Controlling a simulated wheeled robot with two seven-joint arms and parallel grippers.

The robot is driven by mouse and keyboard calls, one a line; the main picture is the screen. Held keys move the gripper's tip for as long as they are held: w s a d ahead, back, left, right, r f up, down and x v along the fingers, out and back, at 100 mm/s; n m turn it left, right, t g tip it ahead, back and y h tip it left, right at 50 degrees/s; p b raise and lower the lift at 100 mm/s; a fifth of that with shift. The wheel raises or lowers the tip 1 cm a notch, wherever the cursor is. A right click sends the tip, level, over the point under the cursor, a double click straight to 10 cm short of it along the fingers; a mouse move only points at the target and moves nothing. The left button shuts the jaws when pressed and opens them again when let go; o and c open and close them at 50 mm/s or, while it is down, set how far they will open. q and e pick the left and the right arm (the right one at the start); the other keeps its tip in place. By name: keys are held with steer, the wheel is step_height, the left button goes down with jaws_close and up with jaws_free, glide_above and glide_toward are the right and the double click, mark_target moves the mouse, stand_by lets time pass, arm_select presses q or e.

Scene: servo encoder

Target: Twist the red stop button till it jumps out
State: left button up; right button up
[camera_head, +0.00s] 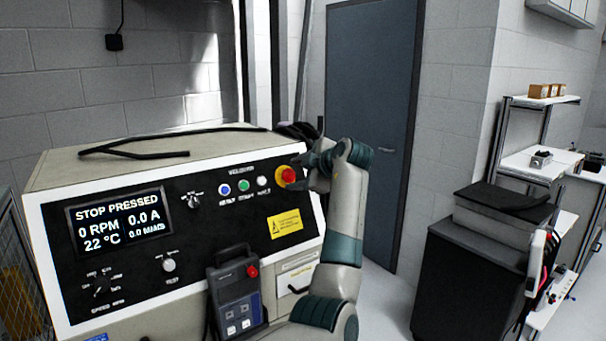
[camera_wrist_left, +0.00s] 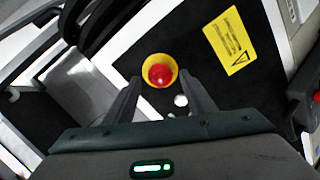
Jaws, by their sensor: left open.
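The red stop button (camera_head: 288,175) sits in a yellow collar at the upper right of the black control panel (camera_head: 225,225). In the left wrist view the red button (camera_wrist_left: 160,75) shows its round face inside the yellow ring. The panel's display (camera_head: 118,221) reads STOP PRESSED. My left gripper (camera_head: 305,170) is open, just to the right of the button in the head view. In the left wrist view its two fingers (camera_wrist_left: 163,90) stand apart with the button seen beyond their tips, a little above the middle. I see no grip on it. My right gripper is not in view.
Small blue, green and white buttons (camera_head: 243,186) are left of the stop button. A yellow warning label (camera_head: 285,224) is below it. A handheld device (camera_head: 236,290) with a red button hangs at the panel's lower front. A black cable (camera_head: 150,152) lies on the cabinet top.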

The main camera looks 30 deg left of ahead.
arm_select(q)
steer(key=shift+x, duration=1.4)
steer(key=c, duration=0.8)
steer(key=shift+o, duration=0.2)
